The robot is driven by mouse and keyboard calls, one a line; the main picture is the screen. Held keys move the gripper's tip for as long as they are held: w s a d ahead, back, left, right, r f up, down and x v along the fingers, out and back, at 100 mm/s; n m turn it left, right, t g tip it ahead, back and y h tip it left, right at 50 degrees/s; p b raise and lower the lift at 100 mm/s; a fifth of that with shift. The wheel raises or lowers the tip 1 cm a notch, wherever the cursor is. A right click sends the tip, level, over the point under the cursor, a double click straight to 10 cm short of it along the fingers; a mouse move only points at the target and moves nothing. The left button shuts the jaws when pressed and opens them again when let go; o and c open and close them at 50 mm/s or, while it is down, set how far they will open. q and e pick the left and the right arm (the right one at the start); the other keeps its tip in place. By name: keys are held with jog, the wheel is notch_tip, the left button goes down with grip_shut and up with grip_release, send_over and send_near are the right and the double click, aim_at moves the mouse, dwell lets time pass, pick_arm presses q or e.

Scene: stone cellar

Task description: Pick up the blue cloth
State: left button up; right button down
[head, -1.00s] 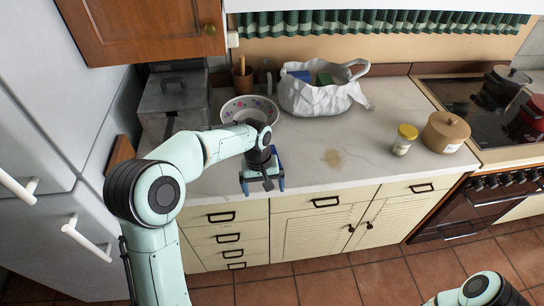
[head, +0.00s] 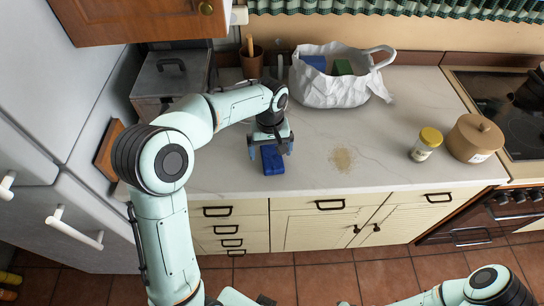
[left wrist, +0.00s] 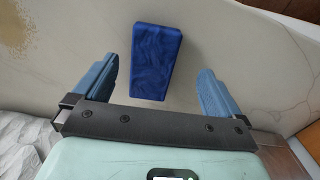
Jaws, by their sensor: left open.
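The blue cloth (head: 272,160) is a folded, flat rectangular block lying on the pale countertop near its front edge. My left gripper (head: 270,149) is open at the cloth's far end, fingers pointing down. In the left wrist view the cloth (left wrist: 156,60) lies between the lines of the two spread blue fingers, with a gap on each side. The left gripper (left wrist: 158,78) holds nothing. How high its fingertips are above the counter is hard to tell. Part of my right arm shows at the lower right, but its gripper is out of view.
A brownish stain (head: 342,159) marks the counter right of the cloth. A yellow-lidded jar (head: 426,145) and a tan lidded pot (head: 474,138) stand further right. Behind are a white bag (head: 330,88), a brown utensil cup (head: 252,66) and a metal box (head: 170,75). The counter around the cloth is clear.

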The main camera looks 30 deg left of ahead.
aim_at(273, 159)
pick_arm(q)
jog(key=shift+w+d+f, duration=0.1)
jog(key=shift+w+f, duration=0.05)
jog(key=shift+f, duration=0.75)
jog(key=shift+w+a+f, duration=0.1)
jog(key=shift+w+f, duration=0.1)
jog(key=shift+f, duration=0.75)
jog(key=shift+w+d+f, duration=0.1)
jog(key=shift+w+f, duration=0.05)
jog(key=shift+f, duration=0.75)
jog(key=c, duration=1.1)
